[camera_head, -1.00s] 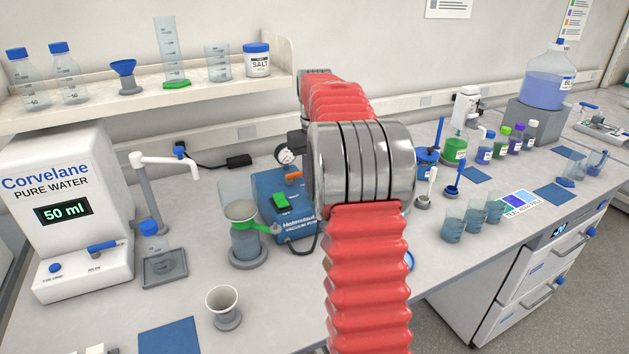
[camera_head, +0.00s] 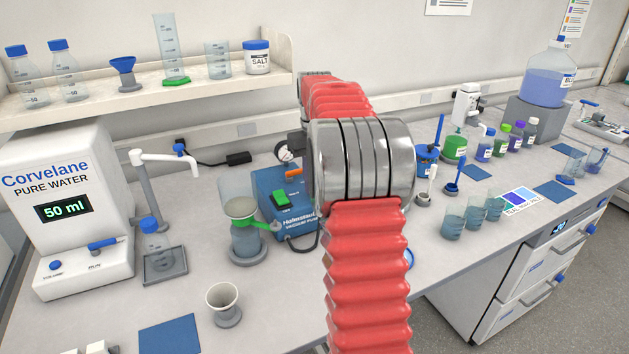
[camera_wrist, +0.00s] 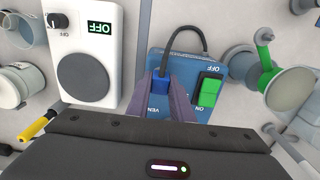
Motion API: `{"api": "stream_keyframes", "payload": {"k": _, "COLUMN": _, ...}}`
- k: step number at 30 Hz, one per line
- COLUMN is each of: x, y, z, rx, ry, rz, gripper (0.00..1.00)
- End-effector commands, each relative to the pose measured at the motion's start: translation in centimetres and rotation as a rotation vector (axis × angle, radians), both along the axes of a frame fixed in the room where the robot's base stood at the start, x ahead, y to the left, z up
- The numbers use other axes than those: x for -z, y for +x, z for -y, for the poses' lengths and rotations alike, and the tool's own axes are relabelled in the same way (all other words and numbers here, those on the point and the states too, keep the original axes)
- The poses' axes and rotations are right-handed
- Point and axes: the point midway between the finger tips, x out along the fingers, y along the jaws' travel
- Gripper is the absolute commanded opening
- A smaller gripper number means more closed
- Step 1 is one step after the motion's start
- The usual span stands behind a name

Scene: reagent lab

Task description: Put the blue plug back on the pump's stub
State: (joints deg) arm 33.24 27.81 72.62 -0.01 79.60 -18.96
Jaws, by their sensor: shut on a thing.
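The vacuum pump (camera_head: 268,190) is a blue box with a green switch, standing mid-bench and partly hidden by my arm in the head view. In the wrist view the pump (camera_wrist: 186,66) lies just beyond my fingers, its switch (camera_wrist: 209,92) to the right. My gripper (camera_wrist: 164,90) is shut on the blue plug (camera_wrist: 160,82), over the pump's face near the lettering that starts "VEN". The fingers and plug hide what lies beneath, so I cannot tell whether the plug touches or sits on the stub. The head view hides my gripper behind my arm.
A white hotplate or stirrer (camera_wrist: 88,55) reading OFF stands left of the pump in the wrist view. A filter flask with a green clamp (camera_head: 243,230) stands close beside the pump. A cup (camera_head: 223,300) is nearer. Several beakers (camera_head: 475,212) stand to the right.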

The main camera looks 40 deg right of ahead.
Motion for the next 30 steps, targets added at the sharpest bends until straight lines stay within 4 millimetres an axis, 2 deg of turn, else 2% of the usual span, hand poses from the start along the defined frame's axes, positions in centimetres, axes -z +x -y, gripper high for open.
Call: {"api": "stream_keyframes", "payload": {"k": 30, "x": 0.84, "y": 0.00, "z": 0.00, "rx": 0.000, "ry": 0.000, "rz": 0.000, "gripper": 0.01}}
